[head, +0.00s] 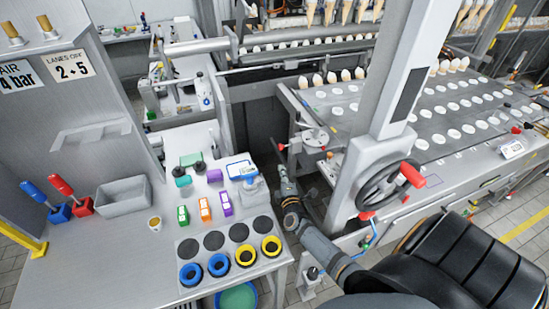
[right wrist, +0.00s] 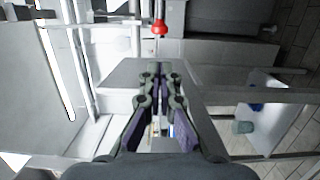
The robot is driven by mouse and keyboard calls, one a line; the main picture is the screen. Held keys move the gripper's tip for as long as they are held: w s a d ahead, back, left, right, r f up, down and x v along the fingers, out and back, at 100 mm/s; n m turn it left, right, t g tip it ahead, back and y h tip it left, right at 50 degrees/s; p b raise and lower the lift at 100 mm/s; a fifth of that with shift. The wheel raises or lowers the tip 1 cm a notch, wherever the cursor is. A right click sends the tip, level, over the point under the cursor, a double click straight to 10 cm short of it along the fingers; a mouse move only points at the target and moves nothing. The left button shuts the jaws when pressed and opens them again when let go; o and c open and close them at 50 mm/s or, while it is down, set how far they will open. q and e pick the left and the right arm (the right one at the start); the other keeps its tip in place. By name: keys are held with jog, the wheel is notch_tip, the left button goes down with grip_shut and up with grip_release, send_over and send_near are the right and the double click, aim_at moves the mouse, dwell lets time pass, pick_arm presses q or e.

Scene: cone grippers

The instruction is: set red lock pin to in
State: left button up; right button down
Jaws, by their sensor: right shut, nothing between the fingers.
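The red lock pin (right wrist: 159,28) shows as a red knob on a thin rod at the top of the right wrist view. In the head view a small red knob (head: 282,147), which looks like the same pin, sits at the left corner of the machine table. My right gripper (right wrist: 156,68) is shut and empty. It points toward the red knob, with a visible gap between fingertips and knob in the wrist view. In the head view the gripper (head: 283,172) is just below the knob. How far the pin is pushed in I cannot tell. My left gripper is not in view.
A handwheel (head: 384,190) with a red handle stands right of my right arm. The machine table (head: 450,112) carries rows of round white spots. A grey bench (head: 120,262) with a bin (head: 124,197), red and blue levers and coloured rings lies left. A narrow gap separates bench and machine.

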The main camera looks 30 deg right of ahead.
aim_at(281, 147)
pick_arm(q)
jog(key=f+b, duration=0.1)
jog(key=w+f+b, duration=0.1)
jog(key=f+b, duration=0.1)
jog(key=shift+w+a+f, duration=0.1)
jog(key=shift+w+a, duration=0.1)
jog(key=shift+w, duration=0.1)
pick_arm(e)
jog(key=x, duration=1)
